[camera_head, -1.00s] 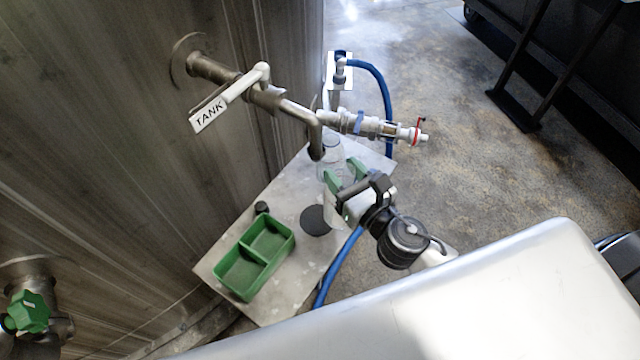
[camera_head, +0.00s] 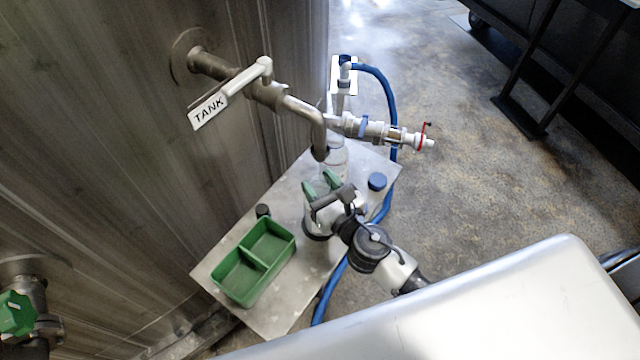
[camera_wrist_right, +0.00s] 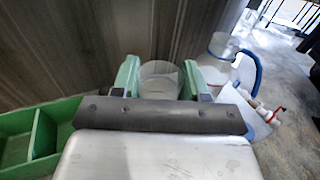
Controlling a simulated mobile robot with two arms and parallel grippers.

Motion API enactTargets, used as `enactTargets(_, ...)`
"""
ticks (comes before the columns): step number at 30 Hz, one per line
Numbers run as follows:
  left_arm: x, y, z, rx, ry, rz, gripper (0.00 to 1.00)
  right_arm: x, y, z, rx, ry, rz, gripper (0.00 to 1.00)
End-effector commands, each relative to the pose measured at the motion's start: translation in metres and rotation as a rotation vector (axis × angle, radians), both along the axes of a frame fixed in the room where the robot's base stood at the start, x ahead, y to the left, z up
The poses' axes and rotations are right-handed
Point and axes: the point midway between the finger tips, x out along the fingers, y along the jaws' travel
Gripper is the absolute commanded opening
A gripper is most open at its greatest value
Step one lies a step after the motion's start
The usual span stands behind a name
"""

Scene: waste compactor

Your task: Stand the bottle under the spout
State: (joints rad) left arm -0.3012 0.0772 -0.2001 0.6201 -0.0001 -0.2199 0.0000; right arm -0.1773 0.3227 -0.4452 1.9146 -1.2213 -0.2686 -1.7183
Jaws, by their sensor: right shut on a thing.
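My right gripper (camera_head: 321,185) has its green fingers shut on a clear bottle (camera_wrist_right: 160,73), which shows between them in the wrist view. In the head view the gripper mostly hides the bottle. The gripper is over the metal table, nearer the camera than the bent steel spout (camera_head: 320,150). The dark round disc on the table is almost fully covered by the gripper and bottle. I cannot tell whether the bottle touches the table. My left gripper is not in view.
Another clear vessel (camera_head: 337,158) stands behind the gripper near the spout. A blue cap (camera_head: 377,181) is to the right, a green two-part tray (camera_head: 240,297) and small black cap (camera_head: 263,210) to the left. A valve assembly (camera_head: 375,130) and blue hose (camera_head: 388,90) are behind.

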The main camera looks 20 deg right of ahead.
Motion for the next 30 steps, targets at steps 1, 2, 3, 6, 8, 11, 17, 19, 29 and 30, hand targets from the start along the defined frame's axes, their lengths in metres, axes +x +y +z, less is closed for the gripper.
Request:
enactTargets(1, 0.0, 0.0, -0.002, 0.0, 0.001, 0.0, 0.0, 0.0, 0.0, -0.002, 0.0, 0.0, 0.0, 0.03)
enactTargets(2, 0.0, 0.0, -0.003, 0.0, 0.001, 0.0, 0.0, 0.0, 0.0, -0.003, 0.0, 0.0, 0.0, 0.03)
enactTargets(3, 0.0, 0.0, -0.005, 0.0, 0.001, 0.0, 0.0, 0.0, 0.0, -0.005, -0.001, 0.0, 0.0, 0.03)
enactTargets(6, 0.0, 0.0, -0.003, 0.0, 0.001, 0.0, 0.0, 0.0, 0.0, -0.004, -0.001, 0.0, 0.0, 0.54)
enactTargets(8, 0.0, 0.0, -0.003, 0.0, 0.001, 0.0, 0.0, 0.0, 0.0, -0.004, 0.0, 0.0, 0.0, 0.64)
enactTargets(11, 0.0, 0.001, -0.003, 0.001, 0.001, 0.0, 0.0, 0.0, 0.0, -0.004, 0.0, 0.001, 0.0, 0.69)
enactTargets(17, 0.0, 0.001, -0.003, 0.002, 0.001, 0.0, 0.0, 0.0, 0.0, -0.003, 0.0, 0.0, 0.0, 0.69)
enactTargets(19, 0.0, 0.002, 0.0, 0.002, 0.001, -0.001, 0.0, 0.0, 0.0, 0.0, 0.0, 0.0, 0.0, 0.69)
enactTargets(29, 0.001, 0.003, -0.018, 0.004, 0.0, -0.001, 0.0, -0.055, -0.014, -0.005, 0.0, 0.004, 0.0, 0.69)
enactTargets(30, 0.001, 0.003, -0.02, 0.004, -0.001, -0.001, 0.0, -0.064, -0.016, -0.004, -0.001, 0.004, 0.001, 0.69)
